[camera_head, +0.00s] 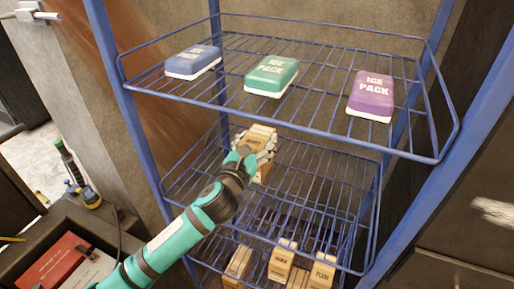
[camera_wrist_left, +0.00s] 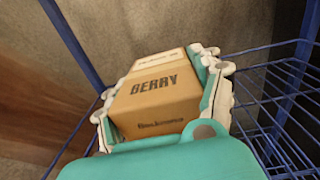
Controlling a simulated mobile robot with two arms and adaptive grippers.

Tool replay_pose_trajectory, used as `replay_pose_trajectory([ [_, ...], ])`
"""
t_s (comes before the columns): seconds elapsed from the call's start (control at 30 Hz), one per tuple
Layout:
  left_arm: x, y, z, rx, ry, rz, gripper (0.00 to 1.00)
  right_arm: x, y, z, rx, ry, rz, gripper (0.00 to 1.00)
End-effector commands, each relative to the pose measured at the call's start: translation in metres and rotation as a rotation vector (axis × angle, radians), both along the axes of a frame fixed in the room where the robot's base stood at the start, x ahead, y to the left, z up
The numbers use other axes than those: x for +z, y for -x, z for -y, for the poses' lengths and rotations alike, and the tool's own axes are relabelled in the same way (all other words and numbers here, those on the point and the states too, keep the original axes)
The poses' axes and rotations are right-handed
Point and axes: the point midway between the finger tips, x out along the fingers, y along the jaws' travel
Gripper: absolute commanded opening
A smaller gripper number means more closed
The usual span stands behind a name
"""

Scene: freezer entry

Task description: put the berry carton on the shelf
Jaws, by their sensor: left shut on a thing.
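The berry carton (camera_wrist_left: 158,92) is a tan box with BERRY printed on it. My left gripper (camera_head: 258,148) is shut on it, with a finger on each side, as the left wrist view also shows. In the head view the carton (camera_head: 261,140) is at the left part of the blue wire shelf's middle level (camera_head: 320,208). I cannot tell whether its base touches the wires. The gripper hides part of the carton. My right gripper is not in view.
The top level (camera_head: 225,95) holds a blue ice pack (camera_head: 193,62), a green ice pack (camera_head: 271,76) and a purple ice pack (camera_head: 371,95). Several tan cartons (camera_head: 281,262) stand on the bottom level. Blue posts (camera_head: 127,95) flank the levels. The middle level's right part is clear.

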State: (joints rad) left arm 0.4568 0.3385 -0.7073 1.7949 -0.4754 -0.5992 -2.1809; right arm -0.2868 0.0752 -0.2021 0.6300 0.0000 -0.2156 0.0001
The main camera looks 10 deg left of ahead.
Motion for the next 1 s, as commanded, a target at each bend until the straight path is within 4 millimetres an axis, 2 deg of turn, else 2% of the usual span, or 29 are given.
replay_pose_trajectory([
  [0.1,-0.019,0.001,0.001,0.0,0.003,-0.006,0.13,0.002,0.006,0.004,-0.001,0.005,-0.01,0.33],
  [0.2,-0.026,0.001,0.001,-0.001,0.002,-0.003,0.13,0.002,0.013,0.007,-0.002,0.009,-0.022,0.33],
  [0.37,-0.027,0.001,0.0,-0.001,0.0,0.0,0.13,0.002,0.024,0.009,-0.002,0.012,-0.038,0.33],
  [0.57,-0.03,0.001,0.0,-0.001,-0.001,-0.001,0.13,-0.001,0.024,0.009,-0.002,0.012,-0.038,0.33],
  [0.6,-0.032,0.001,0.0,0.0,-0.002,-0.004,0.67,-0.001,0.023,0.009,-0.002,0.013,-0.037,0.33],
  [0.8,-0.032,0.001,0.0,0.0,-0.001,-0.005,0.93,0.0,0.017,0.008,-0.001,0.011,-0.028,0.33],
  [1.0,-0.032,0.001,0.0,0.0,-0.001,-0.005,0.93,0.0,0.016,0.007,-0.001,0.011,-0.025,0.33],
])
